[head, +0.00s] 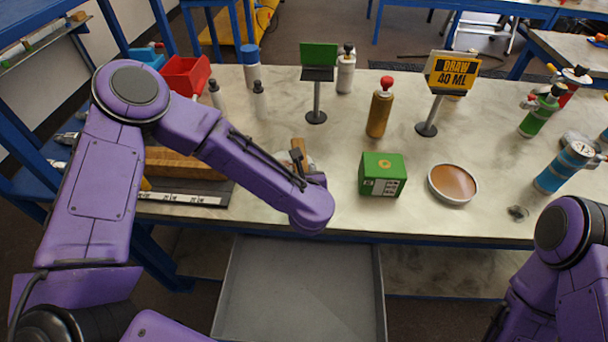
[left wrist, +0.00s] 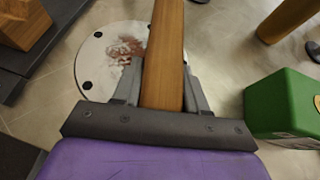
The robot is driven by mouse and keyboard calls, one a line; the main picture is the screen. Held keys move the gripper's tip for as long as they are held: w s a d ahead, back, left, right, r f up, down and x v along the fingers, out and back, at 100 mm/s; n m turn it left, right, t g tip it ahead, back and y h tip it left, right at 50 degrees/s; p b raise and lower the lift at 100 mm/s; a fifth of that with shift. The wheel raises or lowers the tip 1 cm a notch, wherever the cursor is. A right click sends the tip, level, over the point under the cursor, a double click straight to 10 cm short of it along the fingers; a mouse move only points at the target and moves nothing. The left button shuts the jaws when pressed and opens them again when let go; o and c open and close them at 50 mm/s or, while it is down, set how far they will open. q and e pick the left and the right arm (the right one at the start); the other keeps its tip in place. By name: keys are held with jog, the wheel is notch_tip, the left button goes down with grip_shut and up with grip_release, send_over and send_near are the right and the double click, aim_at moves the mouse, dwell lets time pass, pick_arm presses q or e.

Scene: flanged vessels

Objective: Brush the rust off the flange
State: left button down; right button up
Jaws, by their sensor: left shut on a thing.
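The flange (left wrist: 95,65) is a pale round disc with dark bolt holes, lying on the bench in the left wrist view. A reddish-brown rust patch (left wrist: 125,48) shows on its face. My left gripper (left wrist: 162,88) is shut on a wooden handle, likely the brush (left wrist: 164,40), and holds it over the right part of the flange. The brush's far end is out of that view, so contact with the flange cannot be told. In the head view the wooden handle (head: 299,148) shows beyond my left forearm, which hides most of the flange. My right gripper is not in view.
A green box (head: 382,175) stands close right of the flange. A round brown-filled dish (head: 453,184) and a gold bottle (head: 380,108) are farther right. A wooden block (head: 180,163) lies to the left. A grey tray (head: 300,290) is below the bench's front edge.

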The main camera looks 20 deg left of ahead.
aim_at(305, 164)
pick_arm(q)
jog(key=shift+s+a+f, duration=0.1)
jog(key=shift+s+a, duration=0.15)
jog(key=shift+a, duration=0.55)
jog(key=shift+s+a, duration=0.25)
jog(key=shift+a, duration=0.55)
jog(key=shift+s+a, duration=0.25)
jog(key=shift+a, duration=0.75)
jog(key=shift+s+a, duration=0.25)
jog(key=shift+a, duration=0.75)
jog(key=shift+w+f, duration=0.15)
jog(key=shift+w, duration=0.2)
jog(key=shift+w+d+b, duration=0.2)
jog(key=shift+d+b, duration=0.15)
jog(key=shift+d, duration=0.45)
jog(key=shift+w+d+b, duration=0.2)
jog(key=shift+d+b, duration=0.2)
jog(key=shift+d, duration=0.35)
jog(key=shift+w+d+b, duration=0.2)
jog(key=shift+d+b, duration=0.15)
jog(key=shift+d, duration=0.45)
jog(key=shift+w+d+r+b, duration=0.1)
jog(key=shift+w+d+b, duration=0.2)
jog(key=shift+d, duration=0.55)
jog(key=shift+w+d+r+b, duration=0.1)
jog(key=shift+w+d+b, duration=0.15)
jog(key=shift+d, duration=0.6)
